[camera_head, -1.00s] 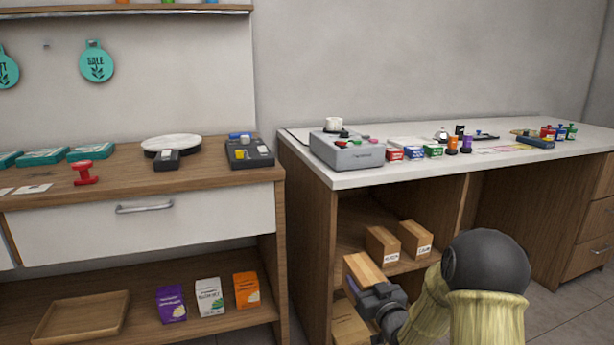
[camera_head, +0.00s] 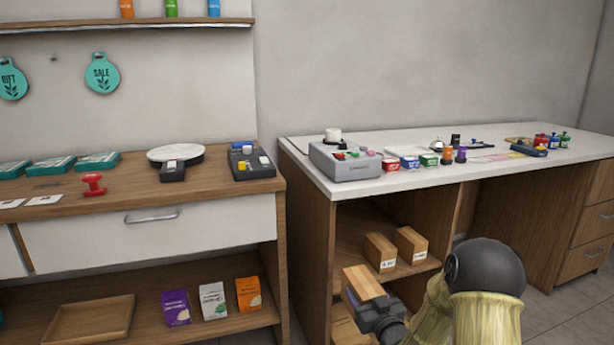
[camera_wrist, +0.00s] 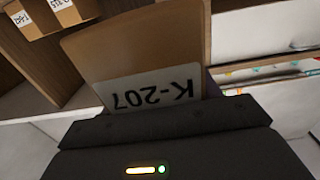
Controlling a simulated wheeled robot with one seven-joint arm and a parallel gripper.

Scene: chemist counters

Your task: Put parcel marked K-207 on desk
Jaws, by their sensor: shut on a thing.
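A brown cardboard parcel (camera_head: 363,283) is held in my gripper (camera_head: 376,312), in front of the open shelves under the white-topped desk. In the wrist view the same parcel (camera_wrist: 135,50) fills the top middle, and its white label reads K-207 upside down. My gripper (camera_wrist: 165,118) is shut on it. The desk's white top (camera_head: 400,184) is above and behind the held parcel. In the head view the parcel is tilted and below the level of the top.
Two labelled parcels (camera_head: 380,252) (camera_head: 410,244) stand on the upper shelf, and another (camera_head: 346,330) is lower down. A grey machine (camera_head: 345,160) and several small boxes and stamps crowd the desk's front left. The left counter (camera_head: 230,188) stands beside the desk.

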